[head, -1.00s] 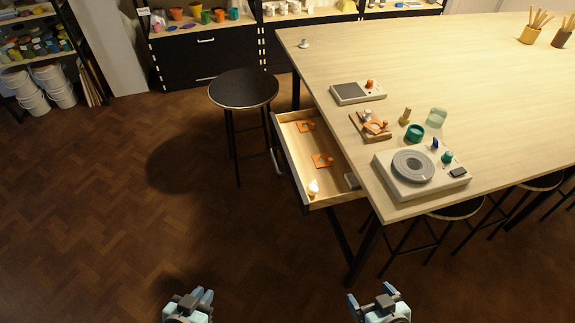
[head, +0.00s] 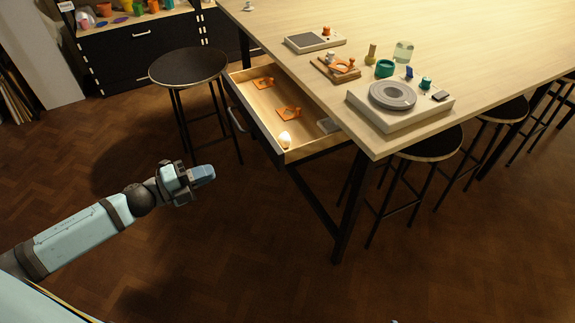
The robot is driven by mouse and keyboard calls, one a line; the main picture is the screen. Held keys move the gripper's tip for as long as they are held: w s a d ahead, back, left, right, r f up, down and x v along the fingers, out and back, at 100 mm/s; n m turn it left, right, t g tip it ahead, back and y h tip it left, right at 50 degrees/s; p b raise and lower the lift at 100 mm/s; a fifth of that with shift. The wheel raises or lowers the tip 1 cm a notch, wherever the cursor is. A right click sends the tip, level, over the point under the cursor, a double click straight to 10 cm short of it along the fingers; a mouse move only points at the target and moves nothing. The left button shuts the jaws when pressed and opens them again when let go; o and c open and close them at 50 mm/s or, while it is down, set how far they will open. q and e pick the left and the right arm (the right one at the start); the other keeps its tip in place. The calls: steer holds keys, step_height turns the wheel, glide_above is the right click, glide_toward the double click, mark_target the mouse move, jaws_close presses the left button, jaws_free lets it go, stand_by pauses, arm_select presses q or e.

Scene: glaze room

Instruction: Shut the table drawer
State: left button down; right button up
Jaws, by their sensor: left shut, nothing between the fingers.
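The table drawer (head: 291,158) is pulled out from the left side of the wooden table (head: 455,45). Its dark front with a handle (head: 236,119) faces left. Inside lie two orange pieces (head: 289,112), a small glowing white item (head: 284,140) and a grey block (head: 328,126). My left gripper (head: 208,172) is shut and empty, left of the drawer's near corner and apart from it, pointing right. My right gripper is not recognisable in view.
A black round stool (head: 188,66) stands left of the drawer, close to its front. More stools (head: 429,148) stand under the table's near side. A potter's wheel (head: 393,97) sits near the table corner. The brown floor before the drawer is clear.

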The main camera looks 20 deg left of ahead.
mark_target(269, 150)
arm_select(q)
steer(key=shift+m, duration=0.3)
steer(key=x, duration=1.4)
steer(key=shift+w+d, duration=0.15)
steer(key=shift+d, duration=0.05)
arm_select(e)
steer(key=shift+d, duration=0.15)
arm_select(q)
steer(key=shift+r, duration=0.1)
